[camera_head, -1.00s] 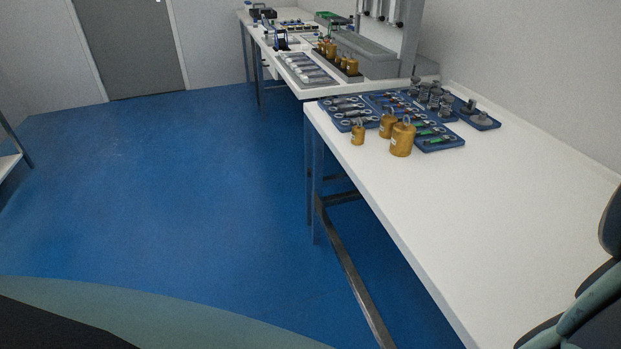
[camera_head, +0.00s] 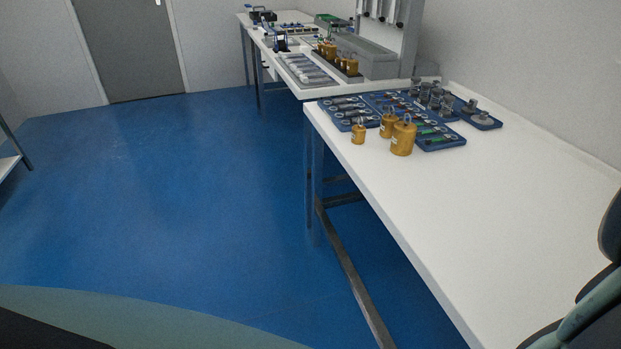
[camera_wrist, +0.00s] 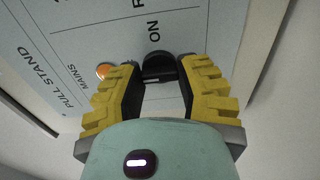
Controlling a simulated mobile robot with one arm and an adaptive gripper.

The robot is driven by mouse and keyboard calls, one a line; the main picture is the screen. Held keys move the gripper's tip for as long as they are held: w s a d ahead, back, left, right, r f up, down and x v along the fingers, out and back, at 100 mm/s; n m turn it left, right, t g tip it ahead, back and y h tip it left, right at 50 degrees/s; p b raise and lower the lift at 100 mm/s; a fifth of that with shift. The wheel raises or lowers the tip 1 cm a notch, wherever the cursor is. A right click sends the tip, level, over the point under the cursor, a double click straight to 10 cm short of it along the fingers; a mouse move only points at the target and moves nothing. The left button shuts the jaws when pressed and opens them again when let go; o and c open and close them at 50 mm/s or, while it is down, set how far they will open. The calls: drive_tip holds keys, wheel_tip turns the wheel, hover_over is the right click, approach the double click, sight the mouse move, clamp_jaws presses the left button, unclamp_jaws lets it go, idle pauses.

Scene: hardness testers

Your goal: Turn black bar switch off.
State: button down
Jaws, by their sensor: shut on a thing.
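In the wrist view, the black bar switch (camera_wrist: 158,66) sits on a pale grey panel (camera_wrist: 100,35), close to the printed word ON. My gripper (camera_wrist: 157,78) has yellow ridged fingers with black inner pads. Its fingertips are at the two sides of the switch, closed in on it. The lower part of the switch lies between the fingertips, and its exact angle is hard to tell. The head view shows neither the switch nor my gripper.
In the head view, a white table (camera_head: 470,215) holds brass weights (camera_head: 402,138) and blue tool trays (camera_head: 440,142). A second bench stands behind. Blue floor (camera_head: 190,190) is open at left.

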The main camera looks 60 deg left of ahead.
drive_tip(key=shift+f, duration=0.15)
drive_tip(key=c, duration=0.5)
unclamp_jaws()
drive_tip(key=shift+c, duration=0.2)
drive_tip(key=shift+s, duration=0.15)
drive_tip(key=v, duration=0.7)
drive_tip(key=shift+s, duration=0.1)
